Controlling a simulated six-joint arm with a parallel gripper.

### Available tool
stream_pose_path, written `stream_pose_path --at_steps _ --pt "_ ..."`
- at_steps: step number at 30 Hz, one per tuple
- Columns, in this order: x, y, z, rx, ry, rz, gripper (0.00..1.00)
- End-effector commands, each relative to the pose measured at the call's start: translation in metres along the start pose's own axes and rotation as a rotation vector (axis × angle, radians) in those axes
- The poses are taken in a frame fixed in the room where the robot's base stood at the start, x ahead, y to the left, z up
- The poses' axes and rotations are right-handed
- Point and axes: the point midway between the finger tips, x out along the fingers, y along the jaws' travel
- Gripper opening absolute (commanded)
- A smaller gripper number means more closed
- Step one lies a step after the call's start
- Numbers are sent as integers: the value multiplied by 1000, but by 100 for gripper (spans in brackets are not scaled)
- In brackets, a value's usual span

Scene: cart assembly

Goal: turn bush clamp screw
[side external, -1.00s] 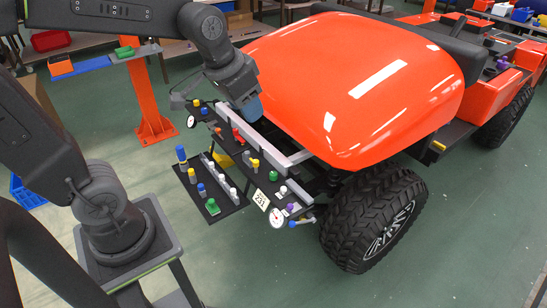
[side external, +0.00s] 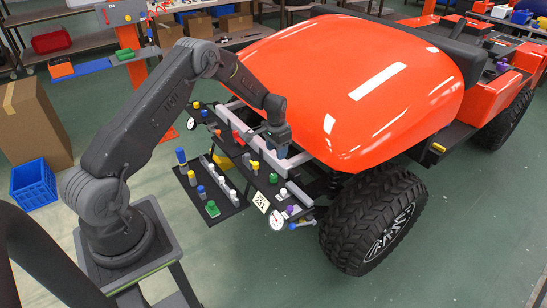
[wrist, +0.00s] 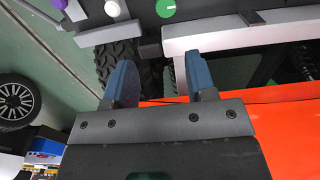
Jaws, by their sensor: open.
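My gripper (side external: 281,152) is over the front of the orange cart, above the right half of its dark front panel (side external: 262,184). In the wrist view its two blue fingers (wrist: 162,75) are apart with nothing between them. A green knob (wrist: 165,8), a white knob (wrist: 112,8) and a purple knob (wrist: 60,3) lie beyond the fingertips, at the top edge of that view. I cannot tell which part is the bush clamp screw. A green knob also shows on the panel in the side view (side external: 273,178), close below the gripper.
The orange hood (side external: 350,80) rises behind the gripper, and a light metal bar (wrist: 235,32) runs close to the fingertips. A lower dark shelf (side external: 228,207) holds several coloured pegs. A round gauge (side external: 276,221) hangs at the panel's right end. The large front tyre (side external: 372,220) stands right.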

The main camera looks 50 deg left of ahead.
Motion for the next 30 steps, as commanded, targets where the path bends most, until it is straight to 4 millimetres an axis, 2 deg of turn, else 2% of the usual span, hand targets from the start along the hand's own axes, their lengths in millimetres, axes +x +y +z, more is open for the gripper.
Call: stream_pose_path --at_steps 1,3,13,27,30 --pt "17 -5 2 -1 -12 5 51" --pt "31 -9 4 0 -20 8 51" --pt "59 -12 6 1 -29 12 51" --pt "126 -11 8 0 -29 11 51" --pt "133 -11 8 0 -26 10 48"
